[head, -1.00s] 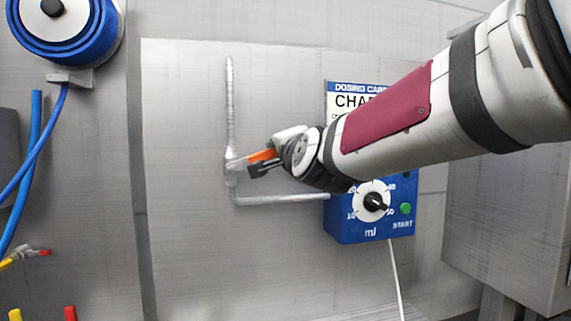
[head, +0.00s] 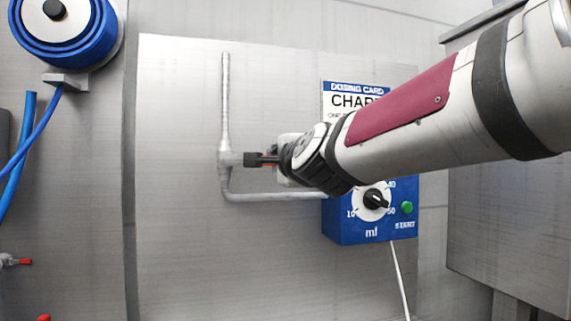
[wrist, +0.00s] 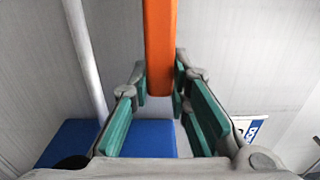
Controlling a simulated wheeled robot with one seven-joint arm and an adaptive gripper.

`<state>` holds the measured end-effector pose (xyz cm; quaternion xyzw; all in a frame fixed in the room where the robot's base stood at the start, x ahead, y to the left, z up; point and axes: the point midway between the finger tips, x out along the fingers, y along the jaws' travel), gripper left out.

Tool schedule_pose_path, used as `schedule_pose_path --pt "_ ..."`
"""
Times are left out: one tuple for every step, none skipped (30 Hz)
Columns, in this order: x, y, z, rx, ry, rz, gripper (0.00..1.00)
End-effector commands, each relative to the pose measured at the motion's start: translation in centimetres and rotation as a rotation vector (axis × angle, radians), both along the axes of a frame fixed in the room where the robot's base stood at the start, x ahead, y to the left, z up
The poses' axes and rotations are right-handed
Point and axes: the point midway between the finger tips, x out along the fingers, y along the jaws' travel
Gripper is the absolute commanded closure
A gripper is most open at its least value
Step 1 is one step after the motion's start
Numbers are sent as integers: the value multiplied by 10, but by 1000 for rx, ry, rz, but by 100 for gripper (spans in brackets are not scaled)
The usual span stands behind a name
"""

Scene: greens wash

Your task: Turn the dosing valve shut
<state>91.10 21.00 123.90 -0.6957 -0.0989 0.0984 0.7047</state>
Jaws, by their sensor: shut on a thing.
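My gripper (head: 256,160) reaches in from the right, just right of the valve body, and hides most of the lever in the head view. In the wrist view, my gripper (wrist: 160,85) has its green-padded fingers on either side of the lever, shut on it.
A blue dosing box (head: 340,228) with a dial (head: 375,201) and green START button (head: 407,208) is below my arm. A dosing card (head: 345,100) is partly hidden behind the arm. A blue hose reel (head: 62,40) hangs upper left. The panel left of the pipe is clear.

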Motion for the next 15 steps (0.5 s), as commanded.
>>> schedule_pose_path --pt "0 0 -3 3 8 0 100" --pt "0 0 -3 3 8 0 100" --pt "0 0 -4 3 8 0 100" --pt "0 0 -4 3 9 0 100" --pt "1 0 -4 3 9 0 100" --pt "1 0 -4 3 9 0 100" --pt "1 0 -4 3 9 0 100" --pt "1 0 -4 4 9 0 100" --pt "1 0 -4 3 9 0 74" --pt "1 0 -4 3 9 0 67" --pt "1 0 -4 3 9 0 62" --pt "0 0 -3 3 8 0 62" --pt "0 0 -3 2 8 0 62" --pt "0 0 -3 2 7 0 62" --pt "0 0 -3 2 7 0 62"
